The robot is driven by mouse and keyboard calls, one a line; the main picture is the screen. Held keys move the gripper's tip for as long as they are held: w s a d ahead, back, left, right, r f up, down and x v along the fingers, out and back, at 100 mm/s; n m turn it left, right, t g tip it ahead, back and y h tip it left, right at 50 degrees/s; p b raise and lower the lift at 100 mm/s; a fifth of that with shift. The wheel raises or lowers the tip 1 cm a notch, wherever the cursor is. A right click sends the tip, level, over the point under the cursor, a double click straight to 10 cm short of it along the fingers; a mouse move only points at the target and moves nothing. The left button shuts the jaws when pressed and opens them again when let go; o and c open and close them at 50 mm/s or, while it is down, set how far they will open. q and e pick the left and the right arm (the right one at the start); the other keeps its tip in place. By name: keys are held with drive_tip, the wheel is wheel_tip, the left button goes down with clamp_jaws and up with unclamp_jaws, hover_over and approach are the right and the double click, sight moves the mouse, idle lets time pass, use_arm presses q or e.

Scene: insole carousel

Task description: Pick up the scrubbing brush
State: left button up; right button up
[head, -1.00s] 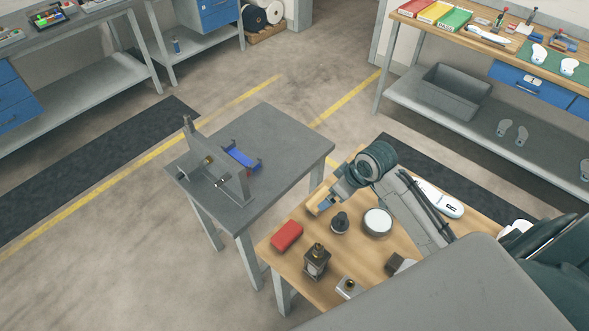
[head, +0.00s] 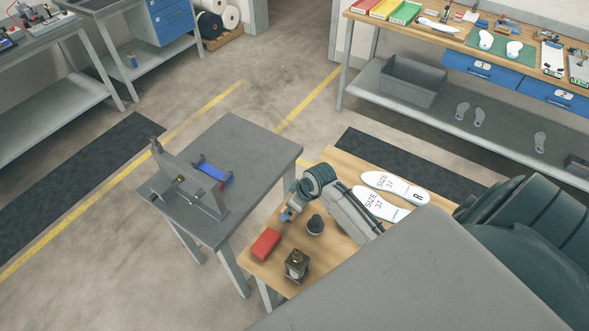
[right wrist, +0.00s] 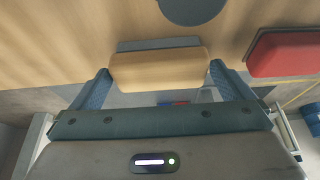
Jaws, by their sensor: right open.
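The scrubbing brush (right wrist: 160,70), a tan wooden block with a grey strip along its far side, is at the edge of the wooden table in the right wrist view. It lies between the two blue fingers of my right gripper (right wrist: 160,80). The fingers are apart, one near each end of the brush; I cannot tell whether they touch it. In the head view my right gripper (head: 288,214) is at the table's left edge and largely hides the brush. My left gripper is not in view.
A red block (head: 265,244), a dark knobbed object (head: 315,225) and a small lantern-like object (head: 297,265) stand close by on the wooden table (head: 262,271). White insoles (head: 395,188) lie behind my arm. A grey table (head: 245,150) with a metal fixture stands to the left.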

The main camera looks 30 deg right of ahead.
drive_tip(key=shift+w+f, duration=0.2)
drive_tip(key=shift+f, duration=0.25)
drive_tip(key=c, duration=0.9)
drive_tip(key=shift+o, duration=0.2)
drive_tip(key=shift+r+b, duration=0.3)
drive_tip(key=shift+r, duration=0.25)
wheel_tip(320, 180, up, 8)
drive_tip(key=shift+f+b, duration=0.15)
drive_tip(key=shift+b, duration=1.1)
drive_tip(key=shift+r, duration=0.65)
drive_tip(key=o, duration=0.5)
drive_tip(key=shift+c, duration=0.2)
drive_tip(key=c, duration=0.3)
drive_tip(key=shift+a, duration=0.1)
